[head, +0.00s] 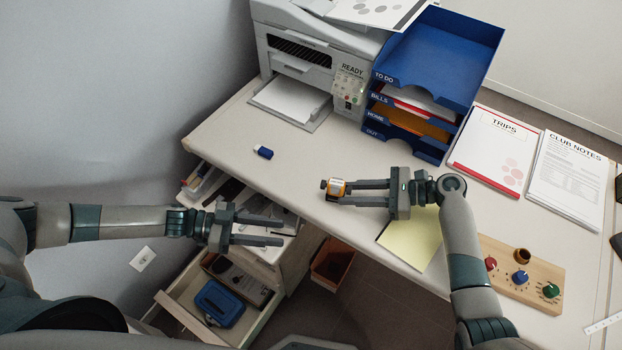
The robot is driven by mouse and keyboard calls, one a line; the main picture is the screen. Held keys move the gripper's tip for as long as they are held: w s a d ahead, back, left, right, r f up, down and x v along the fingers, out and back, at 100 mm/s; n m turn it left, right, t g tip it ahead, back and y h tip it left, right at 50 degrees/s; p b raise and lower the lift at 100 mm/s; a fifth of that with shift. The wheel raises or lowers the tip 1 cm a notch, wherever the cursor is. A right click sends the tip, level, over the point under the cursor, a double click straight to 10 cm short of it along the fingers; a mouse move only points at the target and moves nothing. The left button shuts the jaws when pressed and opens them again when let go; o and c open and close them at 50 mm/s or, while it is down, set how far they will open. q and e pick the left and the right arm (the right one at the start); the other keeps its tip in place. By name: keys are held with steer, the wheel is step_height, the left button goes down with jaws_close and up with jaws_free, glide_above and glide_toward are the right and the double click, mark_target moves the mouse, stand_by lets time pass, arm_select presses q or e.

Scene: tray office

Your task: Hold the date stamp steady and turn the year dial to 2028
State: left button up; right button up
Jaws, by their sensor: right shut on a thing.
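My left gripper (281,230) is open and empty. It is left of and nearer than the right gripper, in front of the desk above the drawers, its fingers pointing right.
A printer (300,55) and blue letter trays (440,60) stand behind. A yellow pad (412,240) and a wooden knob board (545,272) lie right. An open drawer (180,325) holds a blue box (220,302).

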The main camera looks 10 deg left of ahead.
mark_target(323, 185)
arm_select(q)
steer(key=w+a+r+m, duration=0.1)
steer(key=w+r+m, duration=0.1)
steer(key=w+r, duration=0.1)
steer(key=w+a+r+m+g, duration=0.1)
steer(key=w+r+m, duration=0.2)
steer(key=w, duration=0.1)
steer(key=w+r+m+g+y, duration=0.1)
steer(key=w+r+m, duration=0.1)
steer(key=w+r, duration=0.2)
steer(key=shift+w+a+r, duration=0.1)
steer(key=shift+w+a, duration=0.05)
steer(key=shift+a, duration=0.25)
steer(key=shift+w+a+r+m+y, duration=0.25)
steer(key=shift+w+r+m+y, duration=0.05)
steer(key=shift+w+r+m, duration=0.2)
steer(key=shift+d, duration=0.1)
steer(key=x, duration=1.2)
steer(key=shift+s, duration=0.1)
jaws_close()
